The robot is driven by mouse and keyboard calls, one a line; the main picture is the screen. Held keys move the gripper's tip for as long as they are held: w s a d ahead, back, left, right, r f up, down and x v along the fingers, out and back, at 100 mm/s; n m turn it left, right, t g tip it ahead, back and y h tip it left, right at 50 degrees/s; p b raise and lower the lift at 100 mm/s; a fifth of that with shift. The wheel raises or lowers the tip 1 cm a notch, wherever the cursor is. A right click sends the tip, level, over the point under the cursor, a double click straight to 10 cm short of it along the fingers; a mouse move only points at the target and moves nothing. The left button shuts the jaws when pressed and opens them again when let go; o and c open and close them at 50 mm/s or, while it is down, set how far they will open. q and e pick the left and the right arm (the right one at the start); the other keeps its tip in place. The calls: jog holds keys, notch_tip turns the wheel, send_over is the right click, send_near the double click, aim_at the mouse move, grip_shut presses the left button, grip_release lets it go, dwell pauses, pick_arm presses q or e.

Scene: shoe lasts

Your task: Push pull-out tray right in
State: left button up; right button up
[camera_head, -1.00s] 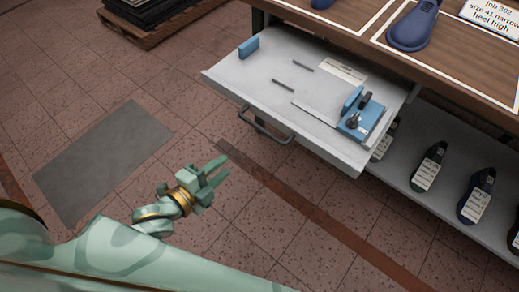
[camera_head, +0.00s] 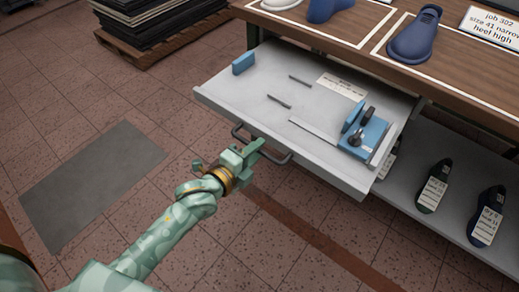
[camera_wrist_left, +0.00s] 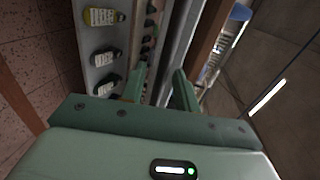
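The pull-out tray (camera_head: 232,98) is a pale grey sheet standing well out from under the wooden bench top in the head view. A dark bar handle (camera_head: 276,158) is on its front edge. My green left gripper (camera_head: 252,149) is at the handle and covers its middle part. I cannot tell whether it touches the handle. In the left wrist view its two fingers (camera_wrist_left: 160,85) stand apart, with no held thing clearly visible between them. My right gripper is not in view.
On the tray are a blue block (camera_head: 243,63), thin dark bars and a blue clamp-like fixture (camera_head: 362,134). Blue shoe lasts stand on the bench top (camera_head: 461,63). Dark tagged lasts (camera_head: 433,186) stand on a lower shelf. A pallet (camera_head: 160,47) with dark sheets is at the back left.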

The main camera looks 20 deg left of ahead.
pick_arm(q)
jog(key=shift+w+d+f, duration=0.1)
jog(key=shift+w+d, duration=0.15)
jog(key=shift+w, duration=0.35)
